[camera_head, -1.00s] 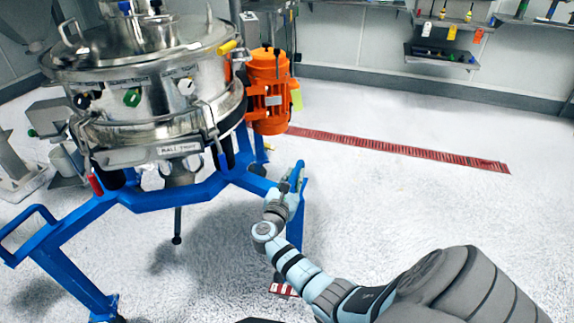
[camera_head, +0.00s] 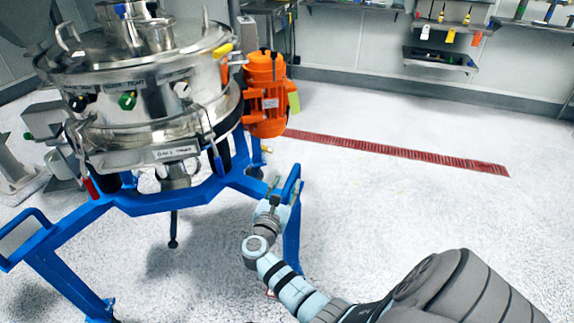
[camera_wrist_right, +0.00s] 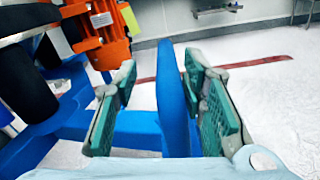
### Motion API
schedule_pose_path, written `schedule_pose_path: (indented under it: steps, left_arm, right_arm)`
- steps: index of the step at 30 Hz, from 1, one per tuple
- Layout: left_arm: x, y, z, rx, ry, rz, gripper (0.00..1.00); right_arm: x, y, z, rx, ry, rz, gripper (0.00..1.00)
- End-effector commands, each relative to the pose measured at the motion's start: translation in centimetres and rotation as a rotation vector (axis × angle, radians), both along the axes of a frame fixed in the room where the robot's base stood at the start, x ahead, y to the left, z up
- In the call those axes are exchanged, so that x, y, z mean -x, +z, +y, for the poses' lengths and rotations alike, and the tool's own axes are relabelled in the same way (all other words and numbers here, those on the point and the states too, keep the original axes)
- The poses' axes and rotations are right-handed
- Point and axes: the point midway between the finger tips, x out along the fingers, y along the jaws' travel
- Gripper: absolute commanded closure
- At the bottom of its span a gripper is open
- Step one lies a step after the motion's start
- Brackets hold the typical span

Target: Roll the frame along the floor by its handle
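The blue frame (camera_head: 135,200) carries a round steel sifter (camera_head: 150,100) and stands on the floor. It has a blue loop handle (camera_head: 22,240) at the left and another blue handle (camera_head: 291,184) at the right. My right gripper (camera_head: 277,195) is at the right handle. In the right wrist view the handle bar (camera_wrist_right: 173,100) stands between the green pads of my right gripper (camera_wrist_right: 162,112). The pads are spread, with gaps visible at both sides of the bar. My left gripper is not in view.
An orange motor (camera_head: 265,95) hangs on the sifter's right side. A red floor strip (camera_head: 400,152) crosses the floor behind. Wall shelves (camera_head: 440,58) hold small items. The white floor at the right and front is open.

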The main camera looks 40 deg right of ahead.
Motion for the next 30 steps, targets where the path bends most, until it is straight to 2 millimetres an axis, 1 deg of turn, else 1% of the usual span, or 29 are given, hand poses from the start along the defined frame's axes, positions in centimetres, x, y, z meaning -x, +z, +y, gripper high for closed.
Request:
schedule_pose_path:
  steps: [1, 3, 6, 9, 17, 22, 30]
  left_arm:
    - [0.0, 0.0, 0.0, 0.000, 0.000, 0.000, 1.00]
    - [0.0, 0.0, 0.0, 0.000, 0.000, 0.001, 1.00]
    - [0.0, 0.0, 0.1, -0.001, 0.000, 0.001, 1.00]
    - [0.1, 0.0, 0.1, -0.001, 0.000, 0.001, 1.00]
    - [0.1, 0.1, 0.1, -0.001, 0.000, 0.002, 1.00]
    - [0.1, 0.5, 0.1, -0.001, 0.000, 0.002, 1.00]
    - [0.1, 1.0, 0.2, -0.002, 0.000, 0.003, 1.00]
  right_arm:
    - [0.5, -0.1, 1.0, -0.004, 0.001, 0.001, 0.62]
    - [1.2, -0.1, 2.3, -0.005, 0.002, -0.001, 0.62]
    - [1.8, 0.0, 3.5, -0.002, 0.002, -0.001, 0.62]
    - [2.0, 0.0, 3.9, -0.001, 0.003, 0.001, 0.62]
    - [2.0, 0.0, 4.0, -0.001, 0.003, 0.002, 0.62]
    - [2.8, 0.1, 5.5, -0.003, 0.004, 0.000, 0.62]
    - [4.4, -0.4, 8.0, -0.006, 0.004, 0.010, 0.62]
